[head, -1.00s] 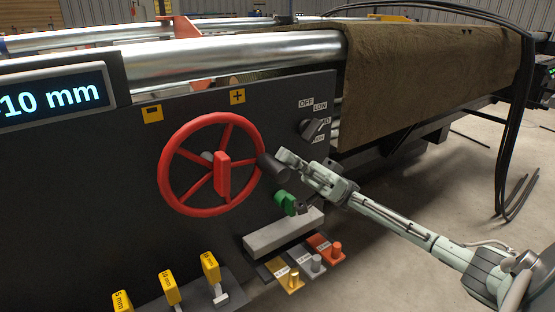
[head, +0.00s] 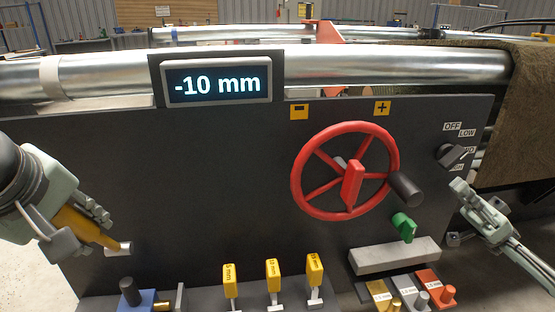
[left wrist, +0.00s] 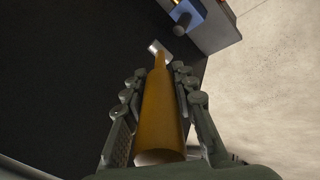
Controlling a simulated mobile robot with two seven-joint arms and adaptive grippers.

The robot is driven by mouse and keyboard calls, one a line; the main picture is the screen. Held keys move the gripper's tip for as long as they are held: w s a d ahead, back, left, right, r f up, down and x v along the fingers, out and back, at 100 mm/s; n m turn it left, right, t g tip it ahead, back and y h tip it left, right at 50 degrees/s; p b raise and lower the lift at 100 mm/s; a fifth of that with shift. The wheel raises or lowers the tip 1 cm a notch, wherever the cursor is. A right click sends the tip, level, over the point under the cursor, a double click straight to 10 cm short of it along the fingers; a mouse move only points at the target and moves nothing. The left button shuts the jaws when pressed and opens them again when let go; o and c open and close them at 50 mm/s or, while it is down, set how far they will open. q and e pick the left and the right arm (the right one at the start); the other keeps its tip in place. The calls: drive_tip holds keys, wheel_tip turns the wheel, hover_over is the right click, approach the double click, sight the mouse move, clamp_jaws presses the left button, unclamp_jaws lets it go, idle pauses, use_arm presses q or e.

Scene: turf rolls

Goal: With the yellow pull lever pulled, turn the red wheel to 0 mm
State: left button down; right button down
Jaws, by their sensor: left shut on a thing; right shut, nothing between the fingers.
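The red wheel (head: 345,170) is on the dark panel, with a black handle knob (head: 407,188) at its right side. The display (head: 217,84) above it reads -10 mm. My left gripper (head: 92,232) is shut on the yellow pull lever (head: 72,222); in the left wrist view the lever (left wrist: 160,115) lies lengthwise between the fingers. A short silver rod (head: 118,248) joins the lever to the panel; how far it is pulled I cannot tell. My right gripper (head: 460,187) is shut and empty, right of the knob and apart from it.
A minus label (head: 299,111) and a plus label (head: 382,107) sit above the wheel. A green knob (head: 404,227) and a grey bar (head: 394,255) are below it. Several yellow levers (head: 273,275) stand lower on the panel. A dark selector (head: 452,155) is close to my right gripper.

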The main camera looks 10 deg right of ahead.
drive_tip(key=shift+s, duration=0.1)
drive_tip(key=shift+s, duration=2.4)
drive_tip(key=shift+d+f+b, duration=0.1)
drive_tip(key=shift+f+b, duration=0.35)
drive_tip(key=shift+f, duration=0.1)
